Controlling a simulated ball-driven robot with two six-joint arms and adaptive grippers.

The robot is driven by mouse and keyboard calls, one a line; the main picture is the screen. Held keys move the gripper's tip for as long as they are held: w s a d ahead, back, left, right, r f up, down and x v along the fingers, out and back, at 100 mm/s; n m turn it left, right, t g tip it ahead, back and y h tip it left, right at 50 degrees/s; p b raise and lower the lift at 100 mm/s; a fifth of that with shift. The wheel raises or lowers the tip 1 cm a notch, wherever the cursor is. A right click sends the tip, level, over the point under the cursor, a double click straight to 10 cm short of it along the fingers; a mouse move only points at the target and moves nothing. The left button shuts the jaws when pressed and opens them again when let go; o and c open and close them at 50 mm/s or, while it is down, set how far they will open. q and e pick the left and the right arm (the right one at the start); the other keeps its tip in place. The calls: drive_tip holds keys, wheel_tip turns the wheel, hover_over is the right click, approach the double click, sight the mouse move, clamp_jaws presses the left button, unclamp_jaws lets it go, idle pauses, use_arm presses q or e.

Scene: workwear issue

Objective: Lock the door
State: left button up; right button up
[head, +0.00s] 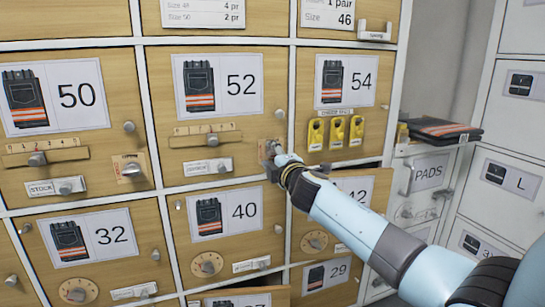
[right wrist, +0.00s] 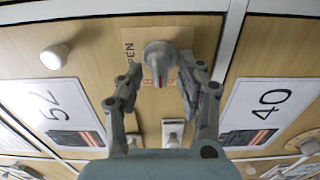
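The wooden door marked 52 (head: 170,150) looks closed in the head view. At its lower right is a lock plate with a grey turn knob; in the right wrist view the plate (right wrist: 129,75) reads OPEN, and the knob (right wrist: 160,55) has a red mark facing my gripper. My right gripper (head: 272,160) is at this knob. In the right wrist view its two fingers (right wrist: 158,75) stand on either side of the knob, open, with small gaps apparent; contact cannot be told for sure. The gripper hides most of the knob in the head view. My left gripper is not in view.
Door 50 (head: 100,145) on the left has a similar lock knob (head: 131,170). Door 52 also carries a slider (head: 213,139) and a STOCK bar (head: 207,166). Yellow tags (head: 336,132) hang at door 54. Folded dark clothing (head: 440,127) lies on the PADS cabinet (head: 428,172).

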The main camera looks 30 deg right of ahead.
drive_tip(key=v, duration=1.2)
drive_tip(key=s+f+m+g+p, duration=0.1)
drive_tip(key=s+f+m+g, duration=0.15)
drive_tip(key=s+f, duration=0.65)
drive_tip(key=s+a+f+m+g+y+p, duration=0.15)
drive_tip(key=s+f+g, duration=0.25)
drive_tip(key=f, duration=0.8)
drive_tip(key=s+f+m+g+h+p, duration=0.1)
drive_tip(key=s+f+g+p, duration=0.15)
drive_tip(key=s+f, duration=0.65)
drive_tip(key=s+a+f+m+g, duration=0.1)
drive_tip(key=s+f, duration=0.4)
drive_tip(key=s, duration=0.6)
drive_tip(key=s+a+f+m+g+y, duration=0.1)
drive_tip(key=s+f+m+g, duration=0.3)
drive_tip(key=s, duration=0.8)
drive_tip(key=s+a+f+m+g+y, duration=0.1)
drive_tip(key=s+a+f+m+g, duration=0.2)
drive_tip(key=s+f+m, duration=0.2)
drive_tip(key=s+f, duration=0.3)
drive_tip(key=s, duration=0.3)
drive_tip(key=shift+a+f+p, duration=0.2)
drive_tip(key=shift+a+p, duration=0.05)
drive_tip(key=shift+p, duration=0.1)
drive_tip(key=shift+s+y, duration=0.1)
drive_tip(key=shift+y, duration=0.15)
